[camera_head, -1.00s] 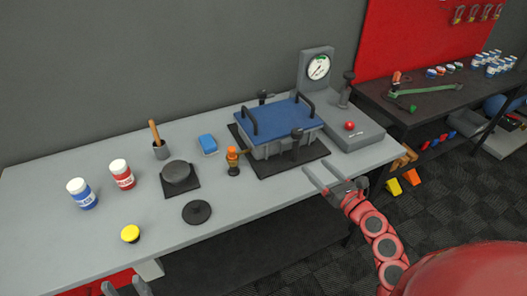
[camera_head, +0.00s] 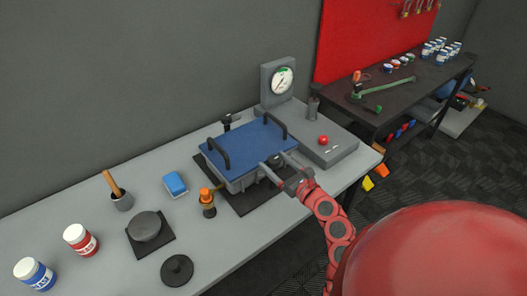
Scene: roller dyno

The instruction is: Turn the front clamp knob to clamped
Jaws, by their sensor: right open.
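The grey box with a blue lid (camera_head: 248,143) and two black handles sits on a black mat on the grey bench. A dark clamp knob (camera_head: 227,121) stands at its back side. My left gripper is out of view.
A grey unit with a gauge (camera_head: 281,80), a red button (camera_head: 323,140) and an upright lever (camera_head: 313,106) stands right of the box. An orange-topped brass fitting (camera_head: 207,201) and a blue sponge (camera_head: 175,184) are to the left.

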